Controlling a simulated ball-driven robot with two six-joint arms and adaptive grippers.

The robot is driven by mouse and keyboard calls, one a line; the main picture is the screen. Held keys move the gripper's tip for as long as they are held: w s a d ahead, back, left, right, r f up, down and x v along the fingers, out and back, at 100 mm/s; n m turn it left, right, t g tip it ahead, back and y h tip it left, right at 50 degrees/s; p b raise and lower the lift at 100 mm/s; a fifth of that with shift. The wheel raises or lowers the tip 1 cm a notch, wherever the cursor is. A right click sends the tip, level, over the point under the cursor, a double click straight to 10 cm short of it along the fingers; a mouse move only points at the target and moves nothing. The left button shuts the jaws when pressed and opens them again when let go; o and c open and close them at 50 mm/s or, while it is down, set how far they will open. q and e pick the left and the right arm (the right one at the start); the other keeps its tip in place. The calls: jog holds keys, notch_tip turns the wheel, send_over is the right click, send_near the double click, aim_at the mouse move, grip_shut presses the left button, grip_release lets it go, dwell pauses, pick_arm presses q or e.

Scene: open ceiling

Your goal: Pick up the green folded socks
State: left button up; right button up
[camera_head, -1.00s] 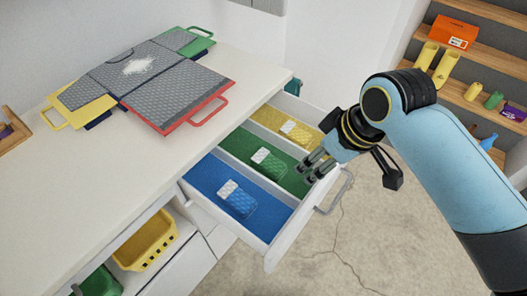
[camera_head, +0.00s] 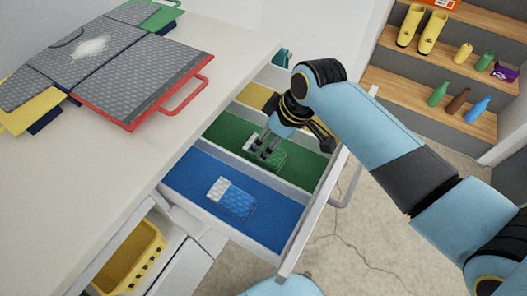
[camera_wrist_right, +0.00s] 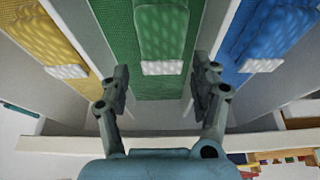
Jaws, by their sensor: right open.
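The green folded socks (camera_head: 279,161) lie in the green-lined middle compartment of the open drawer (camera_head: 318,207), their white patterned end toward the counter. In the right wrist view the socks (camera_wrist_right: 165,32) lie straight ahead, lined up between the fingers, with a white patch at the near end. My right gripper (camera_head: 264,151) is over this compartment, pointing down, and partly covers the socks in the head view. It also shows in the wrist view (camera_wrist_right: 161,84), fingers apart with nothing between them. The exact height above the socks is hard to tell. My left gripper is out of view.
Blue socks (camera_head: 231,197) lie in the blue compartment; yellow socks (camera_wrist_right: 50,35) lie in the yellow one. Thin white dividers (camera_head: 258,180) separate the compartments. The counter (camera_head: 110,165) borders the drawer at left. Shelves (camera_head: 465,110) with boots and bottles stand at the far right.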

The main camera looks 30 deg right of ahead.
jog(key=shift+s+x, duration=0.2)
jog(key=shift+x, duration=1.1)
jog(key=shift+s+x, duration=0.25)
jog(key=shift+x, duration=1)
jog(key=shift+d+f, duration=0.15)
jog(key=shift+f, duration=0.3)
jog(key=shift+c, duration=0.2)
jog(key=c, duration=0.8)
jog(key=shift+o, duration=0.2)
jog(key=shift+r, duration=0.15)
